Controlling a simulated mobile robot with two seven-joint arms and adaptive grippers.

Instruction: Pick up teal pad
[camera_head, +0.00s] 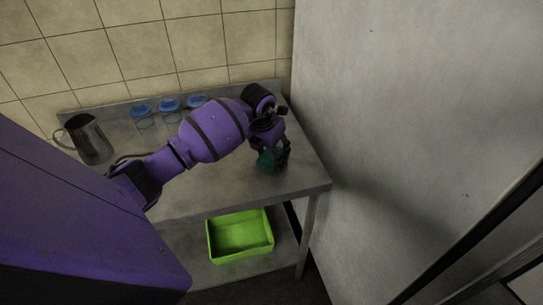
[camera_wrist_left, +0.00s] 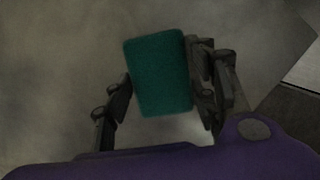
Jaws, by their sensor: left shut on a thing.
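The teal pad (camera_wrist_left: 158,72) is a flat rectangle between the two fingers of my left gripper (camera_wrist_left: 160,98) in the left wrist view. In the head view, my left gripper (camera_head: 270,158) is over the right part of the steel table (camera_head: 225,188), and a bit of the teal pad (camera_head: 265,159) shows at its fingers. The gripper is shut on the pad. I cannot tell whether the pad touches the tabletop. My right gripper is not in view.
A metal jug (camera_head: 88,138) stands at the table's left. Several blue-lidded jars (camera_head: 169,104) stand at the back. A green bin (camera_head: 240,236) sits on the lower shelf. A grey wall (camera_head: 410,110) rises close on the right. The table's front right is clear.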

